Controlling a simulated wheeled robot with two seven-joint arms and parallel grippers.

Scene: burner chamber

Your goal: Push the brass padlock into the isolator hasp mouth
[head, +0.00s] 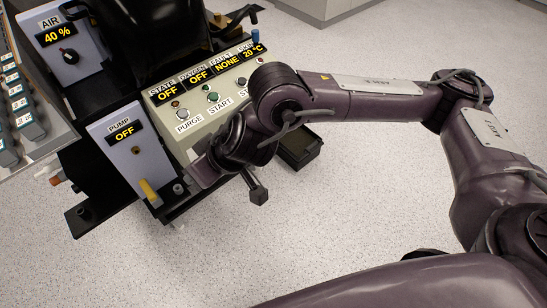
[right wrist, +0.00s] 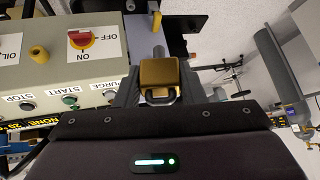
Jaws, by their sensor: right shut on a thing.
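My right gripper (right wrist: 158,82) is shut on the brass padlock (right wrist: 159,71), one finger on each side of its body, in the right wrist view. A dark loop shows at the padlock's near edge. A grey rod is seen just beyond the padlock; I cannot tell whether they touch. The red isolator knob (right wrist: 81,40) on its OFF/ON plate sits on the panel to the left, apart from the padlock. I cannot make out the hasp mouth. In the head view my right wrist hides the padlock beside the console. My left gripper is not in view.
The console (head: 205,95) carries displays and START and PURGE buttons. A pump box (head: 120,140) with a yellow lever (head: 150,192) stands close to my right gripper. A dark open bin (head: 298,150) is behind my arm.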

